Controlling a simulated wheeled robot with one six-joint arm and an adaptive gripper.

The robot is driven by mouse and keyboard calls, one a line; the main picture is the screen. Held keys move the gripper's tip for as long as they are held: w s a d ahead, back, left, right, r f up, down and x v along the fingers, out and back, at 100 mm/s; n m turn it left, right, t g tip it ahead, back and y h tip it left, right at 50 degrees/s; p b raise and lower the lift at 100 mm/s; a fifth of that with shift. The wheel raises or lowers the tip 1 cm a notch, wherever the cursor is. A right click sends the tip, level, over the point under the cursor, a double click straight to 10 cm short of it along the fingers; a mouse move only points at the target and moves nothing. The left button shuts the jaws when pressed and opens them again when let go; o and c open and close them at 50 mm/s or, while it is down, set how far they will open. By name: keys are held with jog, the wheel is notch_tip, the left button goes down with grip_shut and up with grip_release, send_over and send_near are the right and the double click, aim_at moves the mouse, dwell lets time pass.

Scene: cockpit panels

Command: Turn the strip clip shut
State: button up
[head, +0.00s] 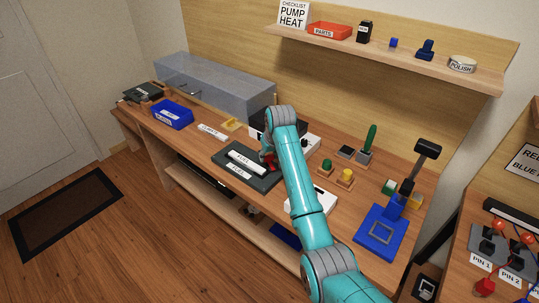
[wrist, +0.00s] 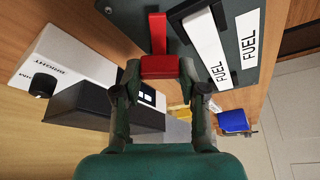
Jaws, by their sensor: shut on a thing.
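The strip clip (wrist: 158,33) is red, with a narrow bar and a wider block at its end, and sits at the edge of a dark board (wrist: 240,75). My gripper (wrist: 159,68) is shut on the block, one finger on each side. A white strip (wrist: 208,45) marked FUEL lies on the board beside the clip, apart from the red bar. In the head view, the red clip (head: 270,160) shows partly behind my gripper at the right end of the board (head: 233,153).
A black-topped box (wrist: 100,103) and a white unit with a knob (wrist: 65,60) stand close to my gripper in the wrist view. A blue bin (head: 172,114), green and yellow buttons and a blue lever stand (head: 382,233) share the bench.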

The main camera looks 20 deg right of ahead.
jog(key=m+h, duration=0.1)
jog(key=m, duration=0.2)
jog(key=m+h, duration=0.1)
jog(key=m, duration=0.2)
jog(key=shift+a, duration=0.15)
jog(key=m+g+h, duration=0.1)
jog(key=m, duration=0.2)
jog(key=m+h, duration=0.1)
jog(key=m, duration=0.1)
jog(key=shift+m+g, duration=0.4)
jog(key=shift+w, duration=0.1)
jog(key=o, duration=1.1)
jog(key=shift+o, duration=0.2)
jog(key=v, duration=1.2)
